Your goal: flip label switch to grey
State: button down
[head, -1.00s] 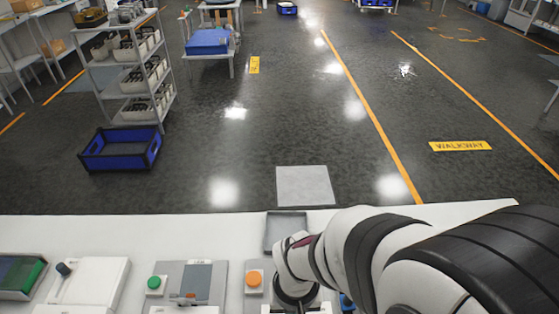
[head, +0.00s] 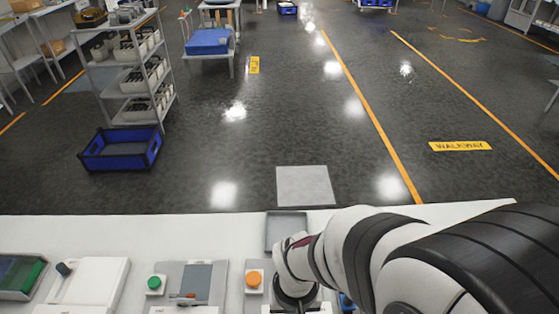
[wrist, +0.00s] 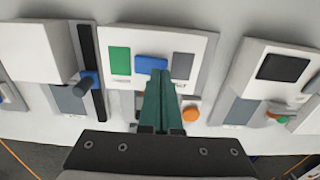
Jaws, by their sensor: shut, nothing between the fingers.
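In the wrist view, a white panel (wrist: 200,42) carries a green label (wrist: 120,60) on the left and a grey label (wrist: 183,66) on the right. A blue switch piece (wrist: 150,64) sits between the two labels. My gripper (wrist: 160,74) is shut and empty, its dark green fingers together. The fingertips overlap the lower right part of the blue piece in the picture, near the grey label. I cannot tell whether they touch it. In the head view my arm hides most of this panel.
An orange button (wrist: 190,113) lies right of the fingers. In the head view, a green button (head: 154,283) and a shallow grey tray (head: 286,230) are on the bench.

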jog(key=shift+f, duration=0.9)
jog(key=shift+r, duration=3.55)
jog(key=s+d+r+m+y, duration=0.1)
jog(key=s+d+r+m, duration=0.2)
jog(key=s, duration=0.6)
notch_tip(320, 180, up, 4)
jog(key=m, duration=0.2)
jog(key=shift+s+m+y, duration=0.25)
jog(key=shift+m+y, duration=0.05)
jog(key=shift+y, duration=0.1)
jog(key=shift+f, duration=0.1)
